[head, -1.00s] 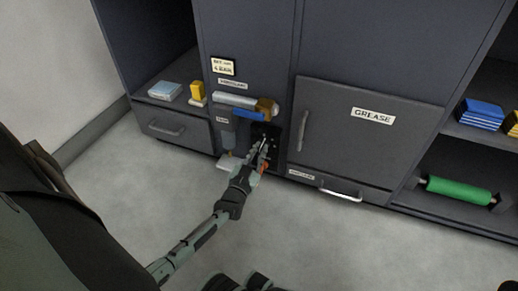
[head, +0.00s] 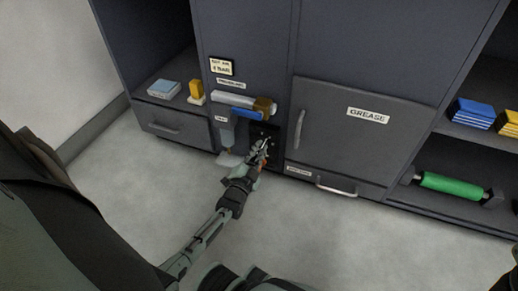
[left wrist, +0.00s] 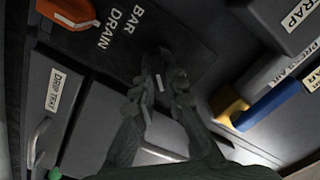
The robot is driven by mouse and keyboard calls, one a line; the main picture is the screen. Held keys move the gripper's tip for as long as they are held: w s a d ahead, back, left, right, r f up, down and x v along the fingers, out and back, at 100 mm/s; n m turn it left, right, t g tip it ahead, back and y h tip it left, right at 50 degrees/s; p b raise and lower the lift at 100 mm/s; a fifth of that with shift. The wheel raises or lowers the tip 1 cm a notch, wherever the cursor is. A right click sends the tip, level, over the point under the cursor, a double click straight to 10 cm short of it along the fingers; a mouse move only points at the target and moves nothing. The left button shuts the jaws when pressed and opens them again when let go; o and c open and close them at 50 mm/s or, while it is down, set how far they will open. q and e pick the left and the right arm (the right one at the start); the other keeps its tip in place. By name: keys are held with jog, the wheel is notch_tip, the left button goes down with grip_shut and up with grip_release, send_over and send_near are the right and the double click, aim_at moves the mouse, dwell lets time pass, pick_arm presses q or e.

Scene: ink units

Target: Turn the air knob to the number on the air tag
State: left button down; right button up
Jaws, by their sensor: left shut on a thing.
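The air tag (head: 221,67) is a small pale plate high on the cabinet's middle column; it seems to read "SET AIR 4 BAR". Below it a dark panel (head: 257,130) carries the air knob. In the left wrist view, the panel shows the words BAR and DRAIN. My left gripper (head: 264,146) is at this panel, also seen in the left wrist view (left wrist: 162,78). Its fingers are closed on the dark air knob (left wrist: 156,60), mostly hidden between them. A small white mark shows between the fingers. The knob's scale and setting cannot be read. My right gripper is out of view.
An orange drain handle (left wrist: 68,12) sits close by on the panel. A blue and silver pressure part (head: 245,104) projects above the gripper, with a trap bowl (head: 226,133) to its left. The GREASE door (head: 360,140) is shut at right. The floor in front is clear.

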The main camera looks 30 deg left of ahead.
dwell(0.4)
pick_arm(q)
jog(key=c, duration=1.6)
grip_release()
jog(key=shift+o, duration=0.2)
jog(key=v, duration=0.7)
jog(key=shift+s, duration=0.3)
jog(key=shift+d, duration=0.1)
